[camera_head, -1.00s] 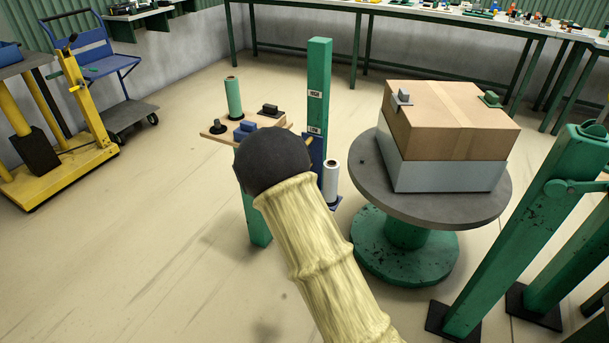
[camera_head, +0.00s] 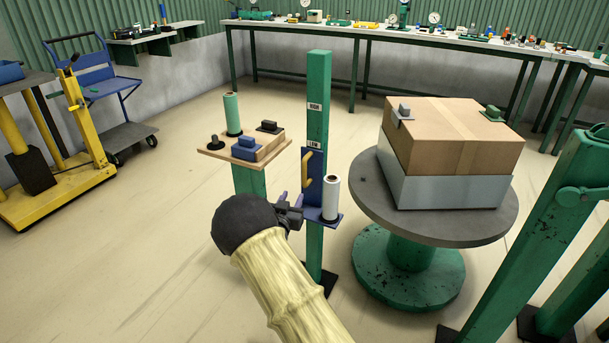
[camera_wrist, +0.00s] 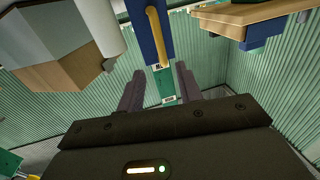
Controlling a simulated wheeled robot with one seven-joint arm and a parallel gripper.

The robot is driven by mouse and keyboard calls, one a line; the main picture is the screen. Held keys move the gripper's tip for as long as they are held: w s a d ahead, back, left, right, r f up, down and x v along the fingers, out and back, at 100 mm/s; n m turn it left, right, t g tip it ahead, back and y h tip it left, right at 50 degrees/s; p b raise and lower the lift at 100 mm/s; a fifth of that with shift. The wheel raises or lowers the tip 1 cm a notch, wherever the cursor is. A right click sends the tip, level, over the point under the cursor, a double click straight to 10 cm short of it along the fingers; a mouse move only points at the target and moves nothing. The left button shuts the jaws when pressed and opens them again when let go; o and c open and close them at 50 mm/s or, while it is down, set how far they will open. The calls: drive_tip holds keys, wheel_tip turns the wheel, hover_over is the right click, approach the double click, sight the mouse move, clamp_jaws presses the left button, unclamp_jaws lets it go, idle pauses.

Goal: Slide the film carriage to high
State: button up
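The film carriage is a blue plate (camera_head: 331,161) on a green post (camera_head: 319,80), with a yellow handle (camera_head: 307,168) and a low shelf bearing a white film roll (camera_head: 331,198). It sits just under the LOW label (camera_head: 312,148); the HIGH label (camera_head: 314,106) is further up the post. My gripper (camera_head: 293,208) is below and left of the handle in the head view. In the wrist view my gripper (camera_wrist: 160,70) has its fingers apart and empty. The yellow handle (camera_wrist: 157,38) shows beyond the fingertips, against the blue plate (camera_wrist: 149,22). The film roll (camera_wrist: 101,27) is beside it.
A wooden board (camera_head: 218,152) with a green roll and small blocks stands close left of the post. A round grey table (camera_head: 366,189) with a cardboard box (camera_head: 455,140) is close right. Open floor (camera_head: 150,240) lies left of my arm.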

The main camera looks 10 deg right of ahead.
sight(304, 174)
drive_tip(key=b+x, duration=0.2)
drive_tip(key=x, duration=1.3)
drive_tip(key=shift+f, duration=0.1)
drive_tip(key=shift+s, duration=0.1)
drive_tip(key=shift+c, duration=0.3)
clamp_jaws()
